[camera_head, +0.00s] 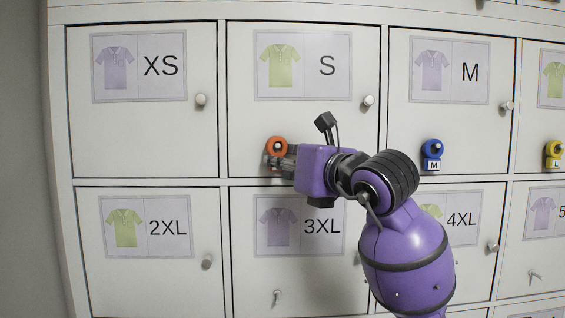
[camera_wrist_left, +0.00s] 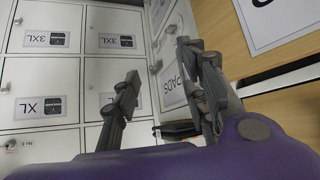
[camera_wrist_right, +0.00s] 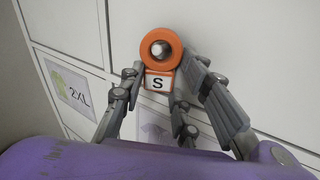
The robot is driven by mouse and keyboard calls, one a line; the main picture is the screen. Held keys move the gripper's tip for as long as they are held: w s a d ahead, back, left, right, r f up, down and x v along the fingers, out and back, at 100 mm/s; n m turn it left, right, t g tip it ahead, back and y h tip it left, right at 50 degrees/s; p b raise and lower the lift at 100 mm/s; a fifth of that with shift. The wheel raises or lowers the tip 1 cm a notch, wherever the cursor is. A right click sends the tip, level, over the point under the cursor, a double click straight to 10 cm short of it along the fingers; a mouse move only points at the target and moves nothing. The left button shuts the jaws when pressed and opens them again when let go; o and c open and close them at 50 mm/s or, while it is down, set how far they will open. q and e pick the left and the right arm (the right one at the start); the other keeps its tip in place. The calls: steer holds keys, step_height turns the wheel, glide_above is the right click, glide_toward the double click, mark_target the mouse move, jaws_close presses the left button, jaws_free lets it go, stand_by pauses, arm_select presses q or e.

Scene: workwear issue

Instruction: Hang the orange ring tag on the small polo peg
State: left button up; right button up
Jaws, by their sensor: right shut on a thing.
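The orange ring tag (camera_head: 277,147) is at the lower middle of the S door (camera_head: 305,125), which carries a green polo picture. In the right wrist view the orange ring (camera_wrist_right: 160,40) stands above a white plate marked S. The round tip of a small peg (camera_wrist_right: 160,50) shows inside the ring's hole. I cannot tell how far the ring is over it. My right gripper (camera_head: 282,162) is shut on the tag at its plate, below the ring. My left gripper (camera_wrist_left: 160,65) is open and empty in the left wrist view; the head view does not show it.
A blue ring tag (camera_head: 432,147) hangs on the M door and a yellow one (camera_head: 553,149) on the door at the far right. Round knobs stick out, such as the S door's knob (camera_head: 368,101). A bare peg (camera_head: 277,297) shows on the 3XL door.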

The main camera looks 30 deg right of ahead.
steer(key=o, duration=1.3)
steer(key=shift+w+d+f, duration=0.1)
steer(key=shift+d, duration=0.15)
steer(key=shift+c, duration=0.2)
steer(key=shift+a, duration=0.25)
